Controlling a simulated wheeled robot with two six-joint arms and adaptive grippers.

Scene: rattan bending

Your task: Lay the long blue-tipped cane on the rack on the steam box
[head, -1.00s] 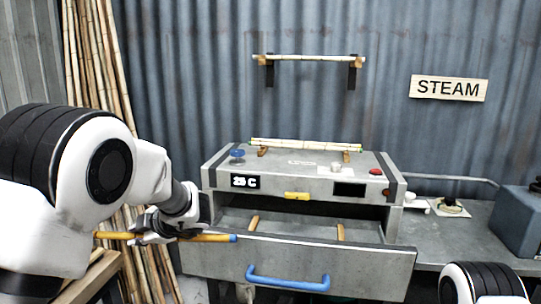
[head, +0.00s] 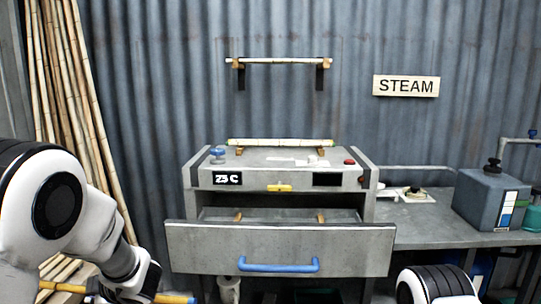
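The long yellow cane (head: 174,298) with a blue tip (head: 192,300) lies roughly level at the bottom left of the head view. My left gripper (head: 130,297) is around it, shut on it, with the fingertips partly cut off by the frame edge. The grey steam box (head: 280,160) stands at the centre, with pale canes (head: 275,142) lying on the wooden rack (head: 322,151) on its top. Its front drawer (head: 200,245) is pulled out, and two wooden rests (head: 321,217) show inside. My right gripper is out of view.
A wall shelf (head: 324,64) holding a cane hangs above the box. Tall canes (head: 62,130) lean at the left. The bench (head: 425,230) at the right bears a grey container (head: 490,200). The blue drawer handle (head: 278,266) sticks out in front.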

